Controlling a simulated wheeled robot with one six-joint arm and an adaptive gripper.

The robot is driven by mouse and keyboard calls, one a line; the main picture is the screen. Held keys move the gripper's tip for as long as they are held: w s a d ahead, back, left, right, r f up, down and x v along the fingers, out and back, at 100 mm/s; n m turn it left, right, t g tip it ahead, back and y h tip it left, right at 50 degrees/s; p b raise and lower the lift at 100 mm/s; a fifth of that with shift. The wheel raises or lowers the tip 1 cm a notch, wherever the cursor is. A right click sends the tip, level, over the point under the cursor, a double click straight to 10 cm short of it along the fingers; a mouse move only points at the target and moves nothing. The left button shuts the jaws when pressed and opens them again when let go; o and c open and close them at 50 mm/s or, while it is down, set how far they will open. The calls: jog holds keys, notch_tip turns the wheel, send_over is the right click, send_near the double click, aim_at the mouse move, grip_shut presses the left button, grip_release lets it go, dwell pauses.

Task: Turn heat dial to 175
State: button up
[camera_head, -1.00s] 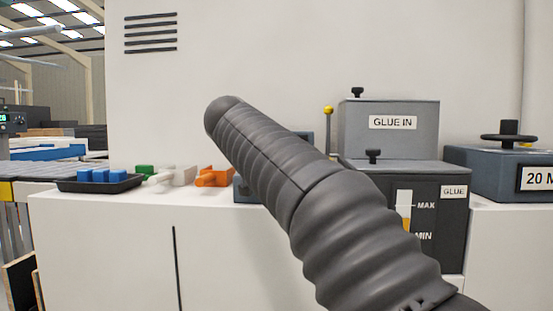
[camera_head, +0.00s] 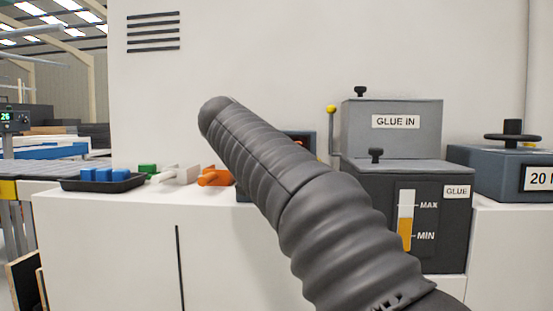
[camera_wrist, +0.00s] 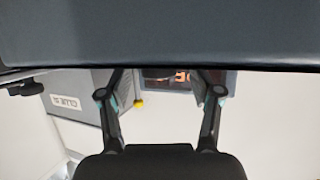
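The heat control box (camera_head: 308,135) is a dark blue-grey unit, mostly hidden behind my arm in the head view. In the wrist view, which is upside down, a lit red display (camera_wrist: 182,77) shows on a dark panel; its digits are partly cut off and unreadable. A dark rounded knob (camera_wrist: 158,73), possibly the heat dial, shows between my fingertips beside the display; its setting cannot be read. My gripper (camera_wrist: 161,93) is open, with its two fingers wide apart and nothing visibly held. Whether it touches the knob cannot be told. My arm hides the gripper in the head view.
A black tray (camera_head: 72,183) with blue blocks and an orange piece (camera_head: 213,177) lie to the left. A large grey surface (camera_wrist: 160,30) fills the wrist view's top.

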jog(key=v, duration=1.2)
jog(key=shift+a, duration=0.15)
